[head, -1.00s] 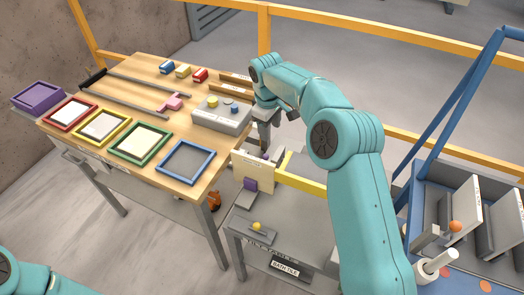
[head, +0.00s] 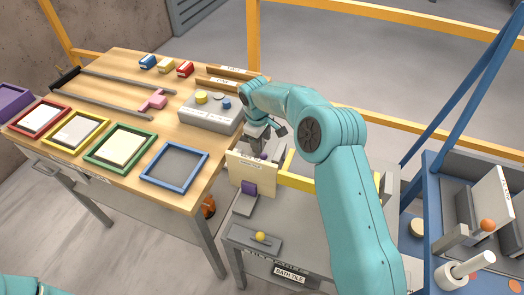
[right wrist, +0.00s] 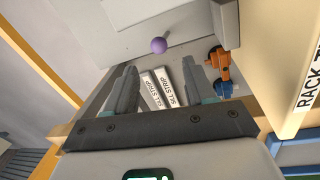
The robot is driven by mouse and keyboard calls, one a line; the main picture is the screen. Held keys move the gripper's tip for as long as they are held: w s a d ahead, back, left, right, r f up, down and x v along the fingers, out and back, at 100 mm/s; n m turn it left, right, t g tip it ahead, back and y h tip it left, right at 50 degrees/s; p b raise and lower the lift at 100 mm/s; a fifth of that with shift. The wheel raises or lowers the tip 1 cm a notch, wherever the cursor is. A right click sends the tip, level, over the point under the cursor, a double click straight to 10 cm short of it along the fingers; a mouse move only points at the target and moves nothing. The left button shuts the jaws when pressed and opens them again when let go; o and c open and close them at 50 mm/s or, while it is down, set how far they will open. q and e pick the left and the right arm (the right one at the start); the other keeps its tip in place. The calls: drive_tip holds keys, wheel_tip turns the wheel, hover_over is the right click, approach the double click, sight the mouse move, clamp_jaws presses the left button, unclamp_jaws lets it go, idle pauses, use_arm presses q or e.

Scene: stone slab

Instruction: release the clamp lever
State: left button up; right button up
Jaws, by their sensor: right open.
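A purple ball knob (right wrist: 159,45) shows in the right wrist view on a pale grey face, beyond my fingertips; I take it as the clamp lever's end, though its shaft is mostly hidden. My right gripper (head: 258,142) is just behind the panel's top edge, partly hidden by my arm. In the right wrist view the right gripper (right wrist: 161,85) is open and empty, its fingers apart and short of the knob. My left gripper is out of view.
A yellow knob (head: 260,237) sits on a grey block at the bench front. Strips marked "SILL STRIP" (right wrist: 160,88) and an orange clamp (right wrist: 222,65) lie beyond my fingers. The wooden table (head: 110,65) with frames is left; a blue rack (head: 435,215) is right.

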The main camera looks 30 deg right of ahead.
sight(264, 154)
drive_tip(key=f, duration=0.4)
drive_tip(key=d+f, duration=0.1)
drive_tip(key=f, duration=0.1)
drive_tip(key=shift+f+p, duration=0.1)
drive_tip(key=shift+p, duration=0.2)
drive_tip(key=shift+w+f, duration=0.25)
drive_tip(key=shift+f, duration=0.35)
drive_tip(key=shift+s+d+r, duration=0.1)
drive_tip(key=shift+c, duration=0.3)
